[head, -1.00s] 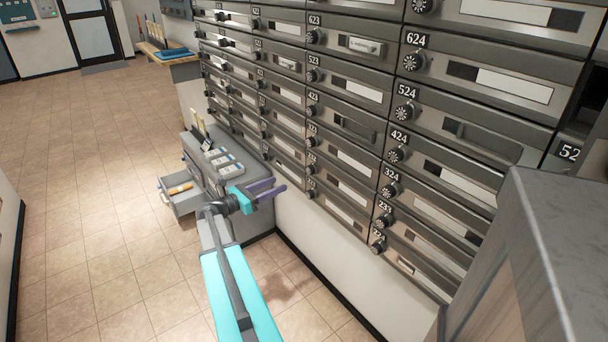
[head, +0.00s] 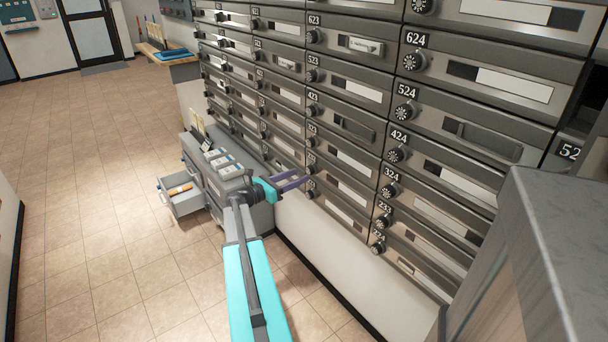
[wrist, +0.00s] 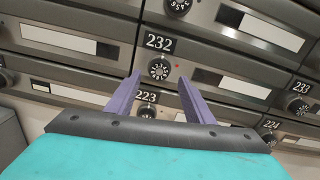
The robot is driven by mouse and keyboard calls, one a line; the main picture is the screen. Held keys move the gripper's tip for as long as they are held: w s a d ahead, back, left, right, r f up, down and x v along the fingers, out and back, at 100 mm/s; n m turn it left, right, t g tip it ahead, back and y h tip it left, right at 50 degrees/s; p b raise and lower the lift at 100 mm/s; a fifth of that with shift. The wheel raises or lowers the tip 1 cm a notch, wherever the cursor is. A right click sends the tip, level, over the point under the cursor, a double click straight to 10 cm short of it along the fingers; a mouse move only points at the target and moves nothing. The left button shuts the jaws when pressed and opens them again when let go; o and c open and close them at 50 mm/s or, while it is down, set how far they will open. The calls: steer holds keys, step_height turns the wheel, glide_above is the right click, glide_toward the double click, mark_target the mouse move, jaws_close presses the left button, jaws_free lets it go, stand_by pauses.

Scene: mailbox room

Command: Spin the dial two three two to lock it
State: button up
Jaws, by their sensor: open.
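The mailbox labelled 232 has a round black numbered dial (wrist: 159,69) just under its number plate in the wrist view. A small red mark shows just right of this dial. My gripper (wrist: 161,78) is open, with its two purple fingers on either side of the dial in that view. I cannot tell whether the fingers touch it. In the head view my gripper (head: 304,180) is beside the lower dials of the middle mailbox column. The number 232 is too small to read there.
Dial 223 (wrist: 148,111) is just below, partly between the fingers. Dial 233 (wrist: 297,106) is to the right. A grey drawer cabinet with an open drawer (head: 182,195) stands left of my arm. A grey block (head: 540,230) fills the lower right. Tiled floor is clear at left.

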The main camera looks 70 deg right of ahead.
mark_target(308, 172)
steer(key=shift+x, duration=2)
steer(key=c, duration=0.9)
steer(key=shift+d, duration=0.35)
steer(key=shift+c, duration=0.7)
steer(key=shift+a, duration=0.35)
steer(key=shift+m+b, duration=0.35)
steer(key=shift+m, duration=0.05)
